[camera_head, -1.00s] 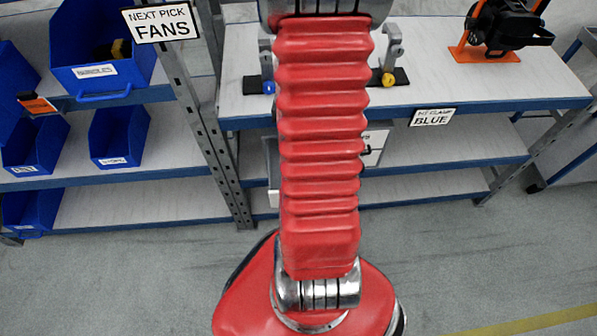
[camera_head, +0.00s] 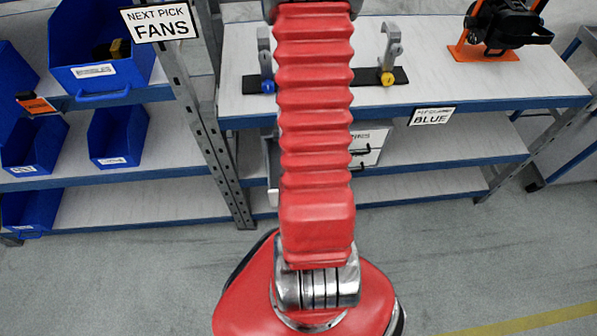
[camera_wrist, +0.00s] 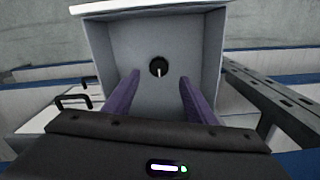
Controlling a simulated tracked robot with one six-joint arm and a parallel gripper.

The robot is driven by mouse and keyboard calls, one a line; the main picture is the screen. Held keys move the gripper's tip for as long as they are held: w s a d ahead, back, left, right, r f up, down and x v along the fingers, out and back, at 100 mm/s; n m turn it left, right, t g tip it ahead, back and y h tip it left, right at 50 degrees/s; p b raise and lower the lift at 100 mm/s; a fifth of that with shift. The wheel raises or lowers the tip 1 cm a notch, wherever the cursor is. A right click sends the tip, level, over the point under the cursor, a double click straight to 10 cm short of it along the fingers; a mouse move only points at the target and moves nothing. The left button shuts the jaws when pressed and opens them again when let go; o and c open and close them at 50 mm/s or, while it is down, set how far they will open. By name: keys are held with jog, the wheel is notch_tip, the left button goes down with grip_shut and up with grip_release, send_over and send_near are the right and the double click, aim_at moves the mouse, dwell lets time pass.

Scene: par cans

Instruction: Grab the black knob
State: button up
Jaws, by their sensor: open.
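In the wrist view, the black knob (camera_wrist: 158,66) is small and round, with a pale mark on it. It sits in the middle of the inner face of a grey open box (camera_wrist: 208,50). My gripper (camera_wrist: 159,77) is open, and its two purple fingers point toward that face, one on each side of the knob in the picture. Nothing is between the fingers; I cannot tell how far the tips are from the knob. In the head view, the box's edge (camera_head: 271,165) shows left of my red arm under the table; the knob and my gripper are hidden.
A pale cabinet with black handles (camera_head: 370,146) stands right of my arm on the shelf under the table (camera_head: 450,80). A metal shelf post (camera_head: 208,130) stands to the left. Blue bins (camera_head: 118,135) fill the left shelves. The floor (camera_head: 130,280) in front is clear.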

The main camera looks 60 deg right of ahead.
jog(key=shift+f, duration=0.25)
jog(key=shift+s+a+f, duration=0.1)
jog(key=shift+s+f, duration=0.05)
jog(key=shift+f, duration=2.45)
jog(key=shift+c, duration=0.2)
jog(key=c, duration=1.1)
